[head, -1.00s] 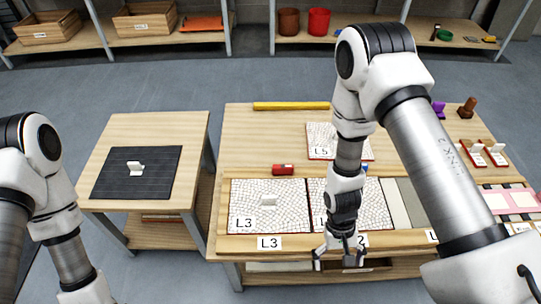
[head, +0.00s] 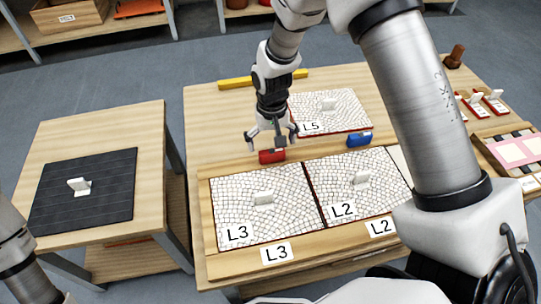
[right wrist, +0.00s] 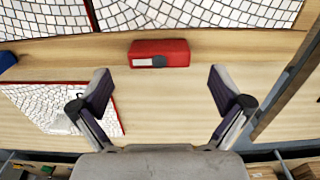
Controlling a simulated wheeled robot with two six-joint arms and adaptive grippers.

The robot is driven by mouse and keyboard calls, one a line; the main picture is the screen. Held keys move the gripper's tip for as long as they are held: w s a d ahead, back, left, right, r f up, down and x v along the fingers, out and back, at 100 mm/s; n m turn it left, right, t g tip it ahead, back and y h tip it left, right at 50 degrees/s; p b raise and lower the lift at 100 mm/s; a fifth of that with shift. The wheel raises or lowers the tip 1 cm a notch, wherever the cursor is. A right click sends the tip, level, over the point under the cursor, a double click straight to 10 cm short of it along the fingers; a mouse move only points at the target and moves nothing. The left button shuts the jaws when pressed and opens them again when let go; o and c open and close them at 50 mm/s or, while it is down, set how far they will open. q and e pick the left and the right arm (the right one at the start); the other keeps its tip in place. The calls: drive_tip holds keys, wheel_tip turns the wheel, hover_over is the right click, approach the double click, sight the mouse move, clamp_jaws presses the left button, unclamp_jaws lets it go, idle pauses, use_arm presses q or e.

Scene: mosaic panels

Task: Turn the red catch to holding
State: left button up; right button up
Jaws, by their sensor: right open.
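The red catch (head: 271,156) sits on the wooden frame's far rail, just behind the L3 panel (head: 292,205), with its long side along the rail. In the right wrist view the red catch (right wrist: 175,47) lies ahead of the fingertips and centred between them, with a small grey and white marking on its near face. My right gripper (head: 271,141) is open and empty at the red catch; in the right wrist view its fingers (right wrist: 160,84) are spread wide and do not touch it. My left gripper is out of view; only part of that arm shows.
A blue catch (head: 359,140) sits on the same rail to the right, behind the L2 panel (head: 345,197). The L5 panel (head: 345,100) lies behind the rail. A yellow bar (head: 235,84) lies farther back. A side table with a dark mat (head: 110,205) stands left.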

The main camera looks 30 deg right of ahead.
sight(272, 152)
wheel_tip(272, 152, down, 5)
drive_tip(key=shift+r+b, duration=0.15)
drive_tip(key=shift+b, duration=0.3)
drive_tip(key=shift+s, duration=0.1)
drive_tip(key=c, duration=1.2)
drive_tip(key=shift+o, duration=0.2)
